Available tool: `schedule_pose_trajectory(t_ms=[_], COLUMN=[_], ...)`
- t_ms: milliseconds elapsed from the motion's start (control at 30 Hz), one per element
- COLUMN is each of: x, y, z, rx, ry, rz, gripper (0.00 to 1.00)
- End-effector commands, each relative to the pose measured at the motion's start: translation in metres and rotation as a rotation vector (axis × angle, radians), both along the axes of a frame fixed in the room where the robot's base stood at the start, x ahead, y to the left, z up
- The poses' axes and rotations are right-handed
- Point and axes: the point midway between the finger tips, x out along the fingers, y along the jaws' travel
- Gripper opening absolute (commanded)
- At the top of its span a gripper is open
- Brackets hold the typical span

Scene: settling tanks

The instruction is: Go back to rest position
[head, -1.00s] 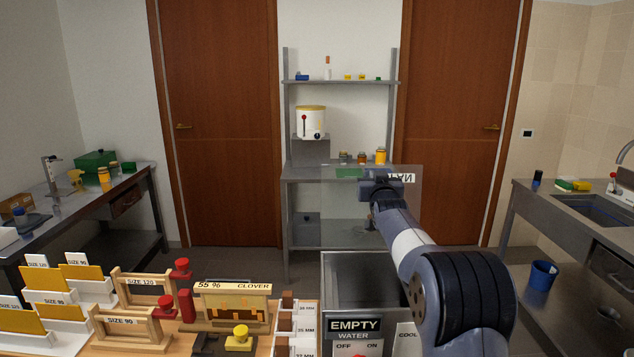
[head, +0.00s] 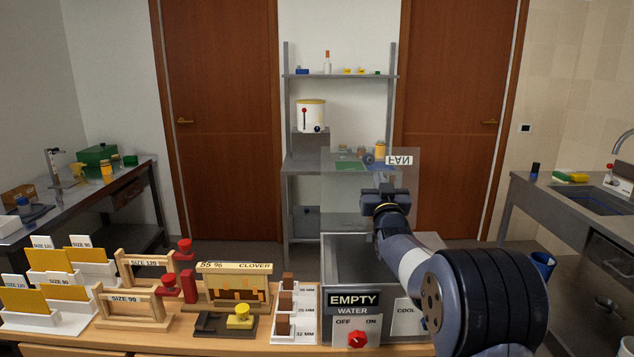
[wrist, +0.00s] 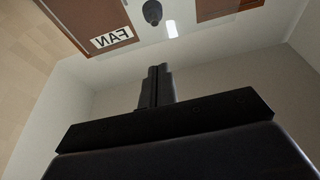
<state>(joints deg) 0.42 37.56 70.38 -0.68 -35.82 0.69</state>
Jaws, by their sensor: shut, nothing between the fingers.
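My gripper (head: 386,190) is at the end of my raised arm, above the open grey tank (head: 350,262) in the head view.
The tank's front bears an EMPTY WATER sign (head: 353,301) and a red knob (head: 356,340). To the left, the wooden bench (head: 190,338) holds wooden frames, a CLOVER box (head: 234,285) and card racks. A blue bucket (head: 543,262) is at the right, by the sink counter.

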Motion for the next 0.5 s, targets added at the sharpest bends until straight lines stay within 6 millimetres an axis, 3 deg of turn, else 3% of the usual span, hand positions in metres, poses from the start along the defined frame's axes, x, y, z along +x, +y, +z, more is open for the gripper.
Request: schedule_pose_trajectory(t_ms=[133, 500], x=[-0.013, -0.040], y=[0.000, 0.000], z=[-0.011, -0.019], rx=[0.000, 0.000], ry=[-0.066, -0.079], rz=[0.000, 0.000], gripper=[0.00, 0.00])
